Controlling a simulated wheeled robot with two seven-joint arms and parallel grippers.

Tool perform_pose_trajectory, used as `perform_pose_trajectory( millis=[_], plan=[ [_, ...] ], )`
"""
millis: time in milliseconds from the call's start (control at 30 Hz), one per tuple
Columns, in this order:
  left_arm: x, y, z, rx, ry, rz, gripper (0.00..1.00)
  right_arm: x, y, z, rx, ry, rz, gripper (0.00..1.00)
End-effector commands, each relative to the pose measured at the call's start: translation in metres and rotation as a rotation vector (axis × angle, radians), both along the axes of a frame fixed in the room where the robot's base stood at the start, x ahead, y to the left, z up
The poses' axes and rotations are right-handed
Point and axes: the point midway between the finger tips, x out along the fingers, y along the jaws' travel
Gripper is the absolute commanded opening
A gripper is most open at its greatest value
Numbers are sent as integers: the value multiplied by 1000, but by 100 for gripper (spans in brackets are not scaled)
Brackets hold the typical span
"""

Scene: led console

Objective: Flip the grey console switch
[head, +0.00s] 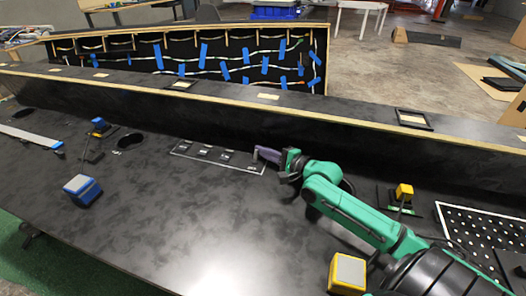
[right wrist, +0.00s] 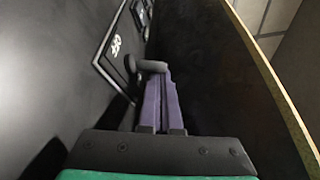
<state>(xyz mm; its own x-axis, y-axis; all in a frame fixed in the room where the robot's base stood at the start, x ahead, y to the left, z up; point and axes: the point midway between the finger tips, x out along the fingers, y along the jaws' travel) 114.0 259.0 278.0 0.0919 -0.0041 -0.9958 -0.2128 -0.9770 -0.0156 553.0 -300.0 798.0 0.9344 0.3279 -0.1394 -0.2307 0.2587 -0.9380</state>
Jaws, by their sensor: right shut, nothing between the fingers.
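The switch panel (head: 206,163) is a dark, white-outlined strip on the console top, with several small labelled switches in a row. Its outline and white lettering also show at upper left in the right wrist view (right wrist: 115,45). My right gripper (head: 257,152) is at the panel's right end, low over the console. Its purple fingers (right wrist: 155,98) are shut together with nothing between them. A dark grey rounded piece (right wrist: 149,66) shows at the fingertips in the right wrist view, and I cannot tell whether they touch it. The switch positions are too small to read. My left gripper is not in view.
The console's raised back wall (head: 240,115) rises just behind the panel. A blue button box (head: 82,189) stands at left, a yellow one (head: 348,272) at front right. A perforated white-dotted plate (head: 480,235) lies at right. The console's front middle is clear.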

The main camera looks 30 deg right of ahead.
Motion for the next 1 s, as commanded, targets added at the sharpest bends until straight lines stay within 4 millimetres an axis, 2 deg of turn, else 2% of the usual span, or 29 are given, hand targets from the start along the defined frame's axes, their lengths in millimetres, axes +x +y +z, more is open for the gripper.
perform_pose_trajectory(
  millis=[467, 733, 900, 1000],
  plan=[
    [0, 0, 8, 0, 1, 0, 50, -2, 3, 3, -82, -74, 0, 0],
    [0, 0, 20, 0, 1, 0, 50, -7, 8, 8, -141, -126, 0, 0],
    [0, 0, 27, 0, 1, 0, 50, -10, 11, 9, -240, -213, 0, 0],
    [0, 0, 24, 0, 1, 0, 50, -10, 11, 6, -237, -212, 0, 0]
  ],
)
